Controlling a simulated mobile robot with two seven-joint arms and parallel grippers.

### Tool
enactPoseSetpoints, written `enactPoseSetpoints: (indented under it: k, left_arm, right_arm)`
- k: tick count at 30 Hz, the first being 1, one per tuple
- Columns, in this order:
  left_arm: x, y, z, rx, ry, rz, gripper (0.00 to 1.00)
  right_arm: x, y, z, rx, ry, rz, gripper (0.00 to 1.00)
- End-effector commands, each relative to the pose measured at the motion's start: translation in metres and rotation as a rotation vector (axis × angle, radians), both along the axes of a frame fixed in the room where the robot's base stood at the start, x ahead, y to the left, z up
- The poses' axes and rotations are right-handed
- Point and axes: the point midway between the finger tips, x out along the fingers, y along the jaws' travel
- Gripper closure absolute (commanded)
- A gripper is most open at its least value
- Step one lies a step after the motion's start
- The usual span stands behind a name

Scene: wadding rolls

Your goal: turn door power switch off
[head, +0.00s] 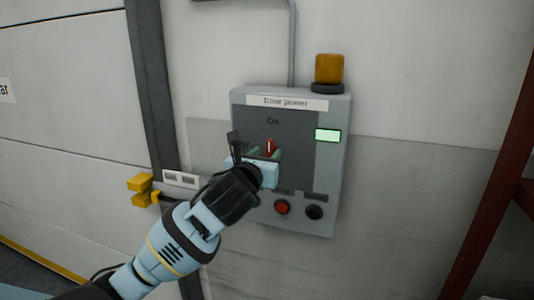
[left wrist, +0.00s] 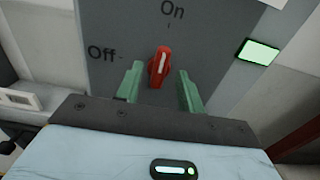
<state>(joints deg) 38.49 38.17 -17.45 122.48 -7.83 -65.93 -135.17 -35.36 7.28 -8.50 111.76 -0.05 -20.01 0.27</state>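The door power box (head: 338,180) is a grey panel on the wall, labelled "Door power". Its red rotary switch (head: 269,147) has a white line that points up toward "On"; "Off" is marked to its left. The switch also shows in the left wrist view (left wrist: 158,67), upright and slightly tilted. My left gripper (head: 264,153) is in front of the panel. In the left wrist view its green fingers (left wrist: 161,88) are open, one on each side of the switch, with gaps visible. The right gripper is not in view.
A green-lit indicator (head: 328,136) is at the panel's right. A red button (head: 282,207) and a black button (head: 314,212) sit below the switch. An amber lamp (head: 329,69) stands on top of the box. Yellow fittings (head: 141,184) are at the left, by a dark post.

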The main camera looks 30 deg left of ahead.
Motion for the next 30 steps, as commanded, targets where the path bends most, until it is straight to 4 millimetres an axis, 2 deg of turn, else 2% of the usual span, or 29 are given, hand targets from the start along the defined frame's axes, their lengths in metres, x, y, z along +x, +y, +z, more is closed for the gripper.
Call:
enactPoseSetpoints:
  k: [6, 15, 24, 30]
  left_arm:
    - [0.013, 0.003, 0.001, -0.002, -0.001, 0.0, 0.62]
    - [0.015, 0.004, 0.001, -0.001, -0.001, 0.0, 0.62]
    - [0.015, 0.004, 0.0, -0.001, -0.001, 0.0, 1.0]
    - [0.014, 0.004, 0.0, -0.006, -0.002, 0.0, 1.0]
  right_arm:
    - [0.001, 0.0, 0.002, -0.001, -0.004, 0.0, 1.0]
    - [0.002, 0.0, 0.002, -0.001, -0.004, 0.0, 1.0]
    - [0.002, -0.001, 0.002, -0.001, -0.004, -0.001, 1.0]
    - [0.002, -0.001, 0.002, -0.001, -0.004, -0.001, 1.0]
